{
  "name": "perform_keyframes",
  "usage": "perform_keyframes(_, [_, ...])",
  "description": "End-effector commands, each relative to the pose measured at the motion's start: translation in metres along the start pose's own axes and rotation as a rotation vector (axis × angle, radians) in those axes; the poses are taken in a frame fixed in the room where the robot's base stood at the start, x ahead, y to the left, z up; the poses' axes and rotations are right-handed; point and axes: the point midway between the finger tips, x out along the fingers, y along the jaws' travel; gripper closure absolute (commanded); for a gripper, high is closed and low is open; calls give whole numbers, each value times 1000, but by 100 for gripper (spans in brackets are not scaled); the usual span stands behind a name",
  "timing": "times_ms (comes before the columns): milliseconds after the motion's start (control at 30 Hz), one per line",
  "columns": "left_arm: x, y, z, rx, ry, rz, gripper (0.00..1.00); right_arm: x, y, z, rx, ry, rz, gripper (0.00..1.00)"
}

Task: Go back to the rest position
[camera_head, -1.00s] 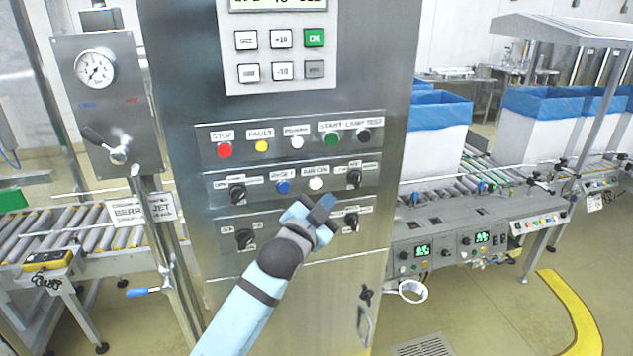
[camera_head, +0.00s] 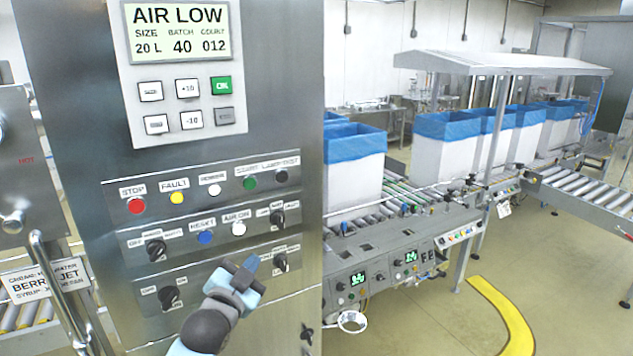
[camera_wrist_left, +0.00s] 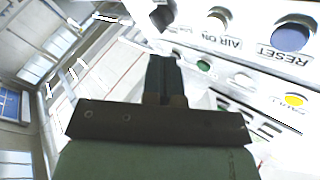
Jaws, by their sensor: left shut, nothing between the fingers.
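My left gripper (camera_head: 246,269) is shut and empty in front of the lower part of the steel control cabinet (camera_head: 290,75). It is below the AIR ON button (camera_head: 239,229) and close to the lower right selector knob (camera_head: 281,263). In the left wrist view the closed fingers (camera_wrist_left: 164,75) point toward the panel, with the blue RESET button (camera_wrist_left: 290,37) at the upper right. I cannot tell how far the fingertips are from the panel. My right gripper is not in view.
The cabinet display (camera_head: 178,28) reads AIR LOW. A red STOP button (camera_head: 136,206) and yellow FAULT button (camera_head: 177,198) sit on the upper row. A conveyor with blue-lined white boxes (camera_head: 355,175) runs at the right. Open floor with a yellow curved line (camera_head: 508,310) lies front right.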

Motion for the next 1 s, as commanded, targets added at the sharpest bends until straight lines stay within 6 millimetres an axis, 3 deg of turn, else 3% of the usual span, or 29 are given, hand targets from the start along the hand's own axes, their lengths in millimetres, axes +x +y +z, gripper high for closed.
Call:
perform_keyframes(167, [-68, 67, 82, -143, -154, 102, 100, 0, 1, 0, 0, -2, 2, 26])
perform_keyframes(300, [-143, 120, 140, -278, -295, 176, 100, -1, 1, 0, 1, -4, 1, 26])
perform_keyframes(433, [-219, 162, 180, -398, -428, 228, 100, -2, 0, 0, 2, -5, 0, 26])
perform_keyframes(600, [-302, 198, 209, -517, -567, 267, 100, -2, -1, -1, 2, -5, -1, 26])
perform_keyframes(767, [-339, 211, 218, -570, -629, 279, 100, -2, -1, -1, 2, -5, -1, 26])
perform_keyframes(1000, [-344, 213, 218, -577, -636, 280, 100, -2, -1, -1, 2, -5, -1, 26])
